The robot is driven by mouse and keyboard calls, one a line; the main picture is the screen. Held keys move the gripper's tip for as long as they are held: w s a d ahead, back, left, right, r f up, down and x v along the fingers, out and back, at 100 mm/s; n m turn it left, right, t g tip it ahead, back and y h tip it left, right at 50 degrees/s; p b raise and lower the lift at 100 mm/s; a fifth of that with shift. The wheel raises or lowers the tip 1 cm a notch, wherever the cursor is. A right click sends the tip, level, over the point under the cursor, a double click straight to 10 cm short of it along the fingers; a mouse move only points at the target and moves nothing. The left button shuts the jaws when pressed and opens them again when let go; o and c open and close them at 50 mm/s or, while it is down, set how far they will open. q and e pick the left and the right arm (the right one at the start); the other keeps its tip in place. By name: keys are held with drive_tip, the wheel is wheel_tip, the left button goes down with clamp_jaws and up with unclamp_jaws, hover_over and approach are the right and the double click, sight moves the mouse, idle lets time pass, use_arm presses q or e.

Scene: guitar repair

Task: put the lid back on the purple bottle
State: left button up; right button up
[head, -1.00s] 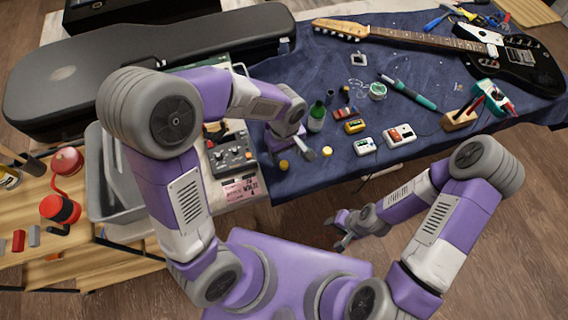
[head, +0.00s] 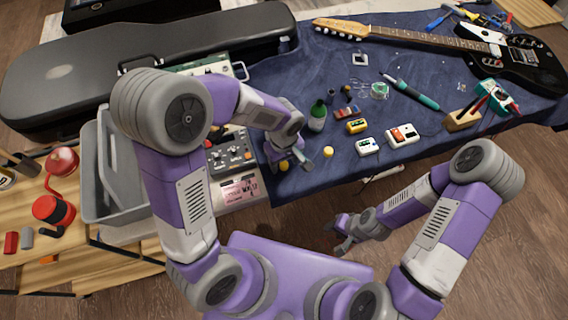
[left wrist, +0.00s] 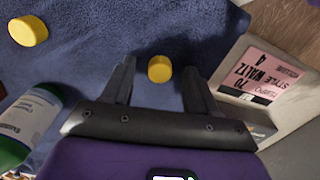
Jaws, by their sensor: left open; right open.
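Two yellow lids lie on the blue cloth near its front edge. One lid (head: 284,166) shows beside my left gripper (head: 294,165). In the left wrist view, this lid (left wrist: 160,68) sits between the two open, empty fingers (left wrist: 157,85), apart from both. The other yellow lid (head: 328,152) is to the right; it also shows in the left wrist view (left wrist: 28,30). I cannot make out a purple bottle in either view. A green bottle with a white label (head: 317,118) stands behind the gripper. My right gripper (head: 339,234) is open and empty off the table's front edge.
Small dark bottles (head: 331,96) stand behind the green bottle. Pedals (head: 403,135) lie to the right, and a guitar (head: 440,42) lies at the back. A grey pedal (head: 232,152) and pink paper (head: 240,190) are left of my left gripper.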

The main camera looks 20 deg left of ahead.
sight(284, 164)
use_arm(q)
clamp_jaws()
drive_tip(key=shift+r, duration=0.1)
wheel_tip(284, 164, up, 10)
drive_tip(key=p, duration=0.3)
drive_tip(key=shift+p, duration=0.4)
